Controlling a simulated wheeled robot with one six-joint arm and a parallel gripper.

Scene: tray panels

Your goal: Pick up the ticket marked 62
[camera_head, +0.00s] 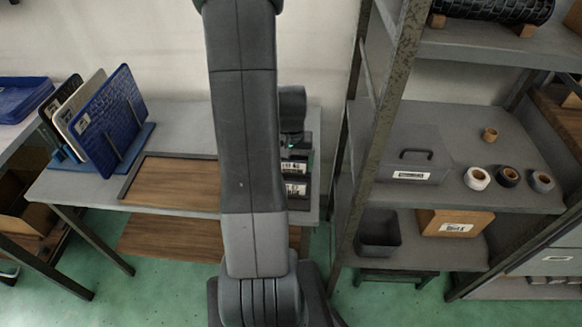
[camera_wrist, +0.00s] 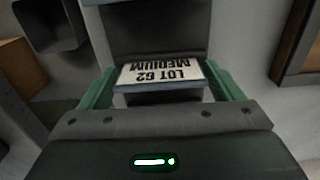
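The ticket marked "LOT 62 MEDIUM" (camera_wrist: 162,73) is a white label with black print, upside down in the wrist view. It sits at the front of a dark grey holder (camera_wrist: 155,30). My gripper (camera_wrist: 160,80) has its two green fingers apart, one at each side end of the ticket. I cannot tell whether they touch it. In the head view my gripper (camera_head: 291,130) is partly hidden behind my arm, above a stack of dark label holders (camera_head: 298,180) on the grey table (camera_head: 90,186). The number 62 cannot be read there.
A wooden-bottomed tray (camera_head: 170,183) and a rack of blue and dark panels (camera_head: 110,120) stand on the table to the left. A metal shelf post (camera_head: 385,100) stands close on the right. Its shelf holds a grey box (camera_head: 410,160) and several tape rolls (camera_head: 509,177).

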